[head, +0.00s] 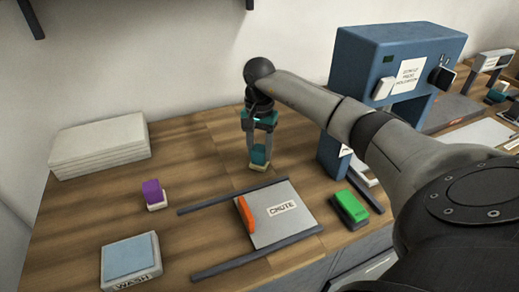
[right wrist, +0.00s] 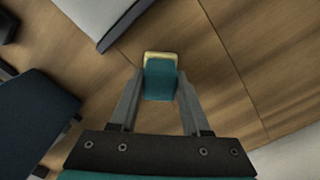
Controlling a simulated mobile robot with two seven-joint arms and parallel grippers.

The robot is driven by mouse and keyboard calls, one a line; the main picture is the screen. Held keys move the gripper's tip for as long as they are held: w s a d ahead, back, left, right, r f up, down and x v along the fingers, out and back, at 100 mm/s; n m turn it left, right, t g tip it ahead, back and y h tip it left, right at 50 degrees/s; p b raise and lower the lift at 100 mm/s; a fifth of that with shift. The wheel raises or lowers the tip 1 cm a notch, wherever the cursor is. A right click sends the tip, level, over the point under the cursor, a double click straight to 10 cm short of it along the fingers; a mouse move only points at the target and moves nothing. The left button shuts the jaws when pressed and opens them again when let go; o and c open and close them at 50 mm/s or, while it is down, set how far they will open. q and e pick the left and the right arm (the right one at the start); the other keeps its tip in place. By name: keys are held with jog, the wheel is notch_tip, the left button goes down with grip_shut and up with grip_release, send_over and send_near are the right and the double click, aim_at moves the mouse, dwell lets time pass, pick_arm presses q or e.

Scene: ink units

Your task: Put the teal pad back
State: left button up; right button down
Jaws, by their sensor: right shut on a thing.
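The teal pad (head: 259,155) is a small teal block with a cream part (head: 258,167) at its lower end. My right gripper (head: 259,150) points down and is shut on the teal block, one finger on each side. In the right wrist view, the teal pad (right wrist: 160,80) sits between the fingertips (right wrist: 160,86), with the cream edge (right wrist: 161,55) showing beyond it. It is at or just above the wooden table, behind the chute; I cannot tell whether it touches the wood. My left gripper is not in view.
A purple pad (head: 152,190) on a cream base stands left. The wash tray (head: 130,258) is front left, the chute plate (head: 285,226) with dark rails front centre. A green block (head: 349,206) and blue press (head: 352,60) are right, a white stack (head: 100,145) back left.

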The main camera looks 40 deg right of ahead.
aim_at(259, 148)
jog(key=shift+c, duration=1.8)
grip_release()
jog(key=shift+f, duration=0.1)
jog(key=shift+r, duration=0.3)
notch_tip(259, 148, up, 12)
jog(key=p, duration=0.2)
jog(key=shift+f, duration=0.15)
